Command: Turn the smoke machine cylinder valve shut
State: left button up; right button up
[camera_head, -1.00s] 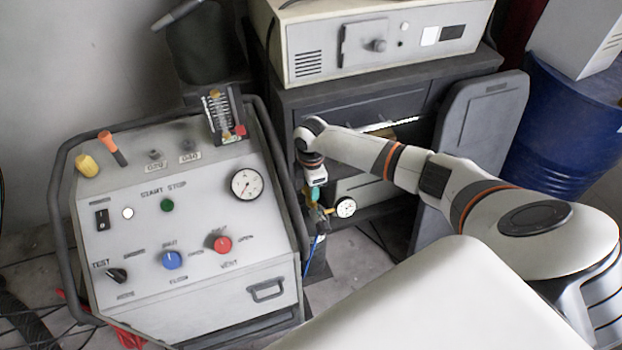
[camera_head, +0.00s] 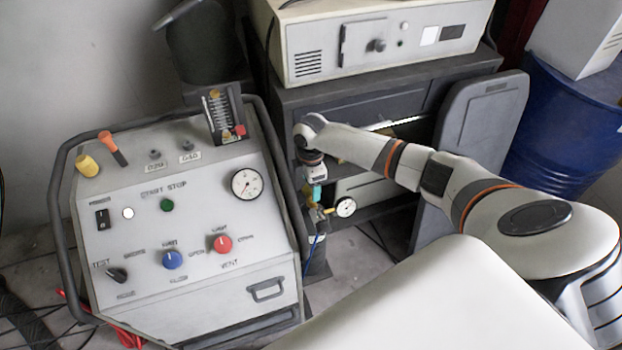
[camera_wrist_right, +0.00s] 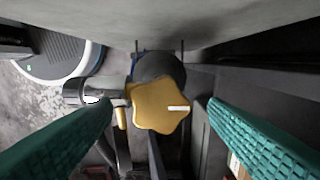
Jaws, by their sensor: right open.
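The cylinder valve shows in the right wrist view as a yellow star-shaped knob (camera_wrist_right: 160,104) with a white mark pointing right. It sits in front of a dark round body. My right gripper (camera_wrist_right: 160,112) is open, with one teal finger on each side of the knob. Gaps show between the fingers and the knob in this view, and I see no contact. In the head view my right gripper (camera_head: 316,192) points down just above the brass valve fitting and its white gauge (camera_head: 346,207). The knob is mostly hidden there. My left gripper is not in view.
A control console (camera_head: 200,285) with a tubular frame (camera_head: 284,180) stands close on the left of the gripper. A dark cabinet (camera_head: 350,105) carrying a beige instrument (camera_head: 375,45) is behind. A dark panel (camera_head: 470,130) and a blue drum (camera_head: 565,130) stand to the right.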

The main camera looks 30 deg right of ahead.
notch_tip(320, 180, up, 11)
dwell(0.3)
dwell(0.5)
